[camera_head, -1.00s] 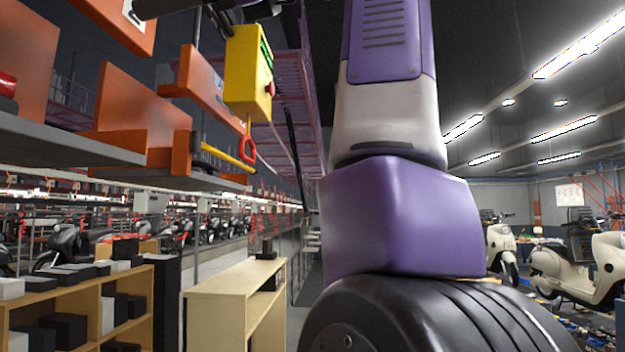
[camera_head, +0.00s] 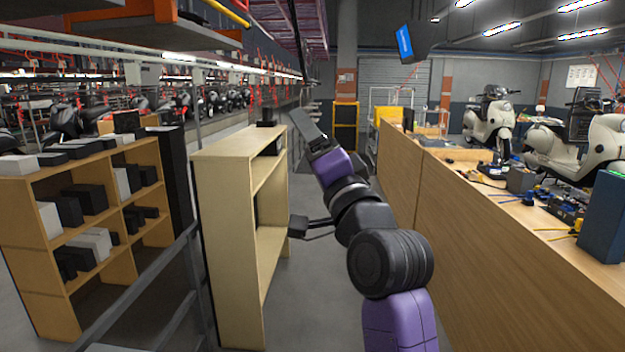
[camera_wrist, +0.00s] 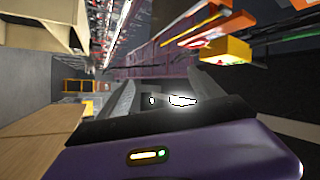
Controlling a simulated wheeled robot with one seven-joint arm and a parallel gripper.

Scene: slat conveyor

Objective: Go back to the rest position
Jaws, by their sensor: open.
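My gripper (camera_head: 308,126) is at the end of my raised, bent arm in the middle of the head view. It points up and away, above and to the right of the pale wooden shelf. In the wrist view my gripper (camera_wrist: 163,96) shows two grey fingers standing apart with nothing between them. Only distant background and a bright light patch show in the gap. The purple gripper body fills the bottom of that view.
A pale wooden shelf (camera_head: 225,235) stands close left of my arm. A shelf with black and white boxes (camera_head: 35,245) is further left. A long wooden bench (camera_head: 455,235) runs along the right, with tools and scooters beyond. Grey floor lies between.

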